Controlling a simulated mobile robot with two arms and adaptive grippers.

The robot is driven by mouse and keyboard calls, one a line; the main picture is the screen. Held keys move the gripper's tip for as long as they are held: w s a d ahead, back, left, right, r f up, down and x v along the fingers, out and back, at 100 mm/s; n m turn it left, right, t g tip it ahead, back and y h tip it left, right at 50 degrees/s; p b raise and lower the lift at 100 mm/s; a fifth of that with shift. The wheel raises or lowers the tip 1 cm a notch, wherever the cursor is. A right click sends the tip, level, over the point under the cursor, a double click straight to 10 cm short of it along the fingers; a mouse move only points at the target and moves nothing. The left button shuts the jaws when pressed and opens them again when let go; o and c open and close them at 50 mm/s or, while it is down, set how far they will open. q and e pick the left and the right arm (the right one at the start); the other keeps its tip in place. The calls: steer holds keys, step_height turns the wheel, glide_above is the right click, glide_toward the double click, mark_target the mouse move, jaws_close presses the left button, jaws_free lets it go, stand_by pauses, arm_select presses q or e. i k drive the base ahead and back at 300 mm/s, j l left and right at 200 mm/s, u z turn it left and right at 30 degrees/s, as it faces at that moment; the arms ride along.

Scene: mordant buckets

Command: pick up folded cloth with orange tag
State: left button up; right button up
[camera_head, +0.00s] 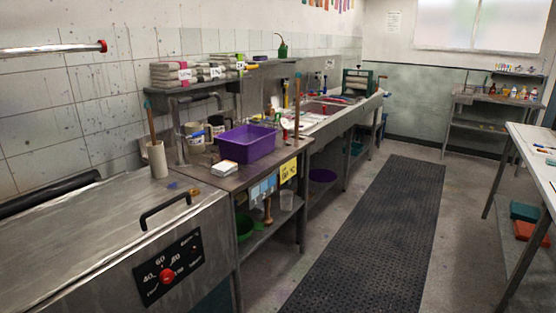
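Stacks of folded pale cloths lie on the wall shelf at the upper left. The left stack (174,74) carries a pink tag, the middle stack (209,71) has small pale tags, and the right stack (228,64) shows green. I cannot make out an orange tag on any of them at this size. Neither of my grippers is in view.
Below the shelf (217,82), a purple tub (246,144), a small white block (225,169) and buckets (195,136) stand on the metal bench. A steel vat (105,235) fills the near left. A black floor mat (372,235) lies clear between the benches and the right table (536,150).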

mark_target(226, 168)
steer(key=i+l+z, duration=0.1)
steer(key=i+z, duration=0.2)
steer(key=i, duration=0.3)
steer(key=i+z, duration=0.35)
steer(key=i, duration=0.3)
steer(key=i+u, duration=0.35)
steer(key=i+l+u, duration=0.4)
steer(key=i, duration=0.15)
steer(key=j, duration=0.1)
